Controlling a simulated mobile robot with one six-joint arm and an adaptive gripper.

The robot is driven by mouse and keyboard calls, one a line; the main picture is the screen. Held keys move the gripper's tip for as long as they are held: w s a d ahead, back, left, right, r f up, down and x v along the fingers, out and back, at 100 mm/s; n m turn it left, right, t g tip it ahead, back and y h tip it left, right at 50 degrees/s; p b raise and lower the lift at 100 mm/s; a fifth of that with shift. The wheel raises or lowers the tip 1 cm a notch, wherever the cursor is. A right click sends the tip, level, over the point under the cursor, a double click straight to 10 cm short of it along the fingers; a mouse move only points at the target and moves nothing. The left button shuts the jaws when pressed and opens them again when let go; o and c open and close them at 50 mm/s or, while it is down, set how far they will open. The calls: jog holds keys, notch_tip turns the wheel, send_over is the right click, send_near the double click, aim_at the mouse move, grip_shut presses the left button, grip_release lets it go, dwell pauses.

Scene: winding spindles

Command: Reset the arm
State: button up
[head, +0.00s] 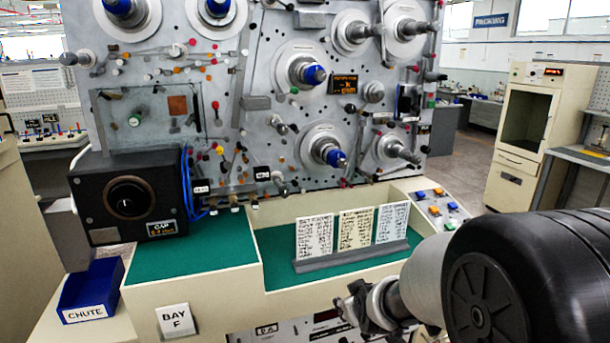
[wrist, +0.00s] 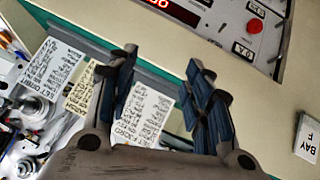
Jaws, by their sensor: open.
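My gripper (head: 362,306) is at the lower right of the head view, in front of the bay's front edge. Its two fingers show in the wrist view (wrist: 160,100), spread apart with nothing between them. My arm comes in from the right of the head view. Past the fingers in the wrist view are printed cards and the green surface. The cards look further off than the fingers, and I see no contact.
A spindle panel (head: 255,60) stands behind the green bench (head: 190,256). Three cards (head: 356,230) stand in a grey holder (head: 352,256). A black box (head: 128,196) labelled CAP and a blue CHUTE bin (head: 90,288) are at left. A BAY F sign (head: 176,320) is in front.

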jog(key=s+d+r+m+g, duration=0.1)
jog(key=s+r, duration=0.4)
jog(key=s, duration=0.3)
jog(key=s+r+m+g, duration=0.15)
jog(key=s+r, duration=0.25)
jog(key=s, duration=0.4)
jog(key=s+d+r+m+g, duration=0.1)
jog(key=s+m+g, duration=0.1)
jog(key=s, duration=1.5)
jog(key=shift+s+d+r, duration=0.15)
jog(key=shift+d+r, duration=0.1)
